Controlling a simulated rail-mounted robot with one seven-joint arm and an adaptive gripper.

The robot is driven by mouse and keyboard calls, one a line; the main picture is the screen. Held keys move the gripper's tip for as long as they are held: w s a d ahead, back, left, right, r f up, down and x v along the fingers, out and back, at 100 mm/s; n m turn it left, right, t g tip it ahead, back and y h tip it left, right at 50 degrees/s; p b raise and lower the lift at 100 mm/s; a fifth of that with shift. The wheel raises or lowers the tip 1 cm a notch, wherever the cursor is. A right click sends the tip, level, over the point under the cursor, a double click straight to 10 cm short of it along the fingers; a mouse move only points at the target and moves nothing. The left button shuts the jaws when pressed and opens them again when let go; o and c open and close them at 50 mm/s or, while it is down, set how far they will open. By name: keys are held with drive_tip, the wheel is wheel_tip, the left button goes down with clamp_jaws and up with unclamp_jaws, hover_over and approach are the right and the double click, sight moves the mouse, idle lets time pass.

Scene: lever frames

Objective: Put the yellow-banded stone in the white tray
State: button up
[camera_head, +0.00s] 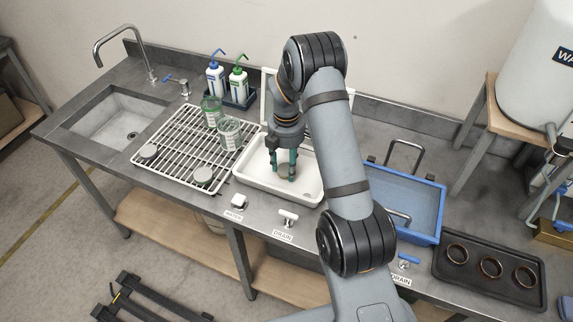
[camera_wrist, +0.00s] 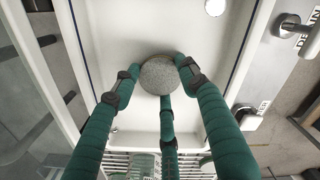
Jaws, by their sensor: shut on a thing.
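My gripper (camera_head: 284,174) has green fingers and is over and within the white tray (camera_head: 247,181), in the middle of the bench. In the wrist view, my gripper (camera_wrist: 158,82) is shut on a round grey speckled stone (camera_wrist: 160,76), with fingertips around its edge. No yellow band shows on the visible face. The white tray (camera_wrist: 190,28) fills the background behind the stone. I cannot tell whether the stone touches the tray floor. In the head view the stone is mostly hidden by the fingers.
Left of the tray, a wire rack (camera_head: 178,146) bears two round grey pieces (camera_head: 148,151) (camera_head: 203,175) and two green-marked glass beakers (camera_head: 229,132). Wash bottles (camera_head: 238,80) stand behind. A blue basin (camera_head: 405,200) and a black tray with rings (camera_head: 490,268) are to the right.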

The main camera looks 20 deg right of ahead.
sight(286, 169)
drive_tip(key=o, duration=1.2)
drive_tip(key=shift+f, duration=0.1)
wheel_tip(286, 169, up, 12)
drive_tip(key=shift+r, duration=0.2)
